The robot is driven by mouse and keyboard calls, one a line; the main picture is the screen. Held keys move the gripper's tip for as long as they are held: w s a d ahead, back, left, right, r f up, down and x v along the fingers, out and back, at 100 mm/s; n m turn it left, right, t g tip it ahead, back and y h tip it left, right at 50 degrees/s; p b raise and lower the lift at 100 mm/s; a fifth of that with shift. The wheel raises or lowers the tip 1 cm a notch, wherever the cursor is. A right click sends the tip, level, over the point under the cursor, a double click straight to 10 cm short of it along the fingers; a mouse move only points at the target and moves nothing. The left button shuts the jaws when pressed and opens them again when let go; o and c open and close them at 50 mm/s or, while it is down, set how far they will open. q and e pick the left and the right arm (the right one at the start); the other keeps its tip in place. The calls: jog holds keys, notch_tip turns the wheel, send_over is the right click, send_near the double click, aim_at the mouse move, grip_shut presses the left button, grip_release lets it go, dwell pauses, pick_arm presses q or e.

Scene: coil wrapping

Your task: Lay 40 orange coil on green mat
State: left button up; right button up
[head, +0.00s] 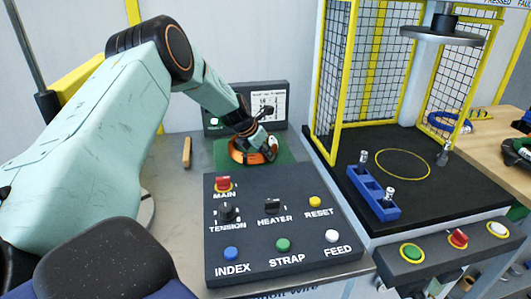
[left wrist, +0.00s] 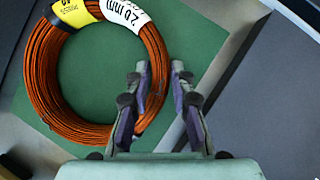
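The orange coil (head: 240,157) lies on the green mat (head: 282,150) behind the control box. In the left wrist view the coil (left wrist: 45,75) is a ring of orange wire with a yellow label and a white label reading 2.0 mm. The mat (left wrist: 100,80) shows inside the ring. My left gripper (left wrist: 161,70) is over the coil's right side. Its two fingertips are apart, one on each side of the ring's band, with a narrow gap by the right finger. In the head view my left gripper (head: 262,150) reaches down at the coil. My right gripper is out of view.
A dark control box (head: 290,235) with labelled buttons and knobs stands in front of the mat. A small dark display (head: 262,105) stands behind it. A yellow-framed cage (head: 345,75) with a black platform (head: 440,195) and blue holder (head: 374,195) is on the right.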

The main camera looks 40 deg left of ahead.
pick_arm(q)
jog(key=o, duration=0.3)
jog(key=shift+s+r, duration=0.1)
jog(key=shift+s, duration=0.05)
jog(key=shift+o, duration=0.2)
jog(key=shift+r, duration=0.25)
jog(key=p+v, duration=0.5)
jog(key=v, duration=0.1)
jog(key=shift+r, duration=0.2)
jog(key=p+v, duration=0.5)
jog(key=p, duration=0.1)
jog(key=shift+s+r, duration=0.1)
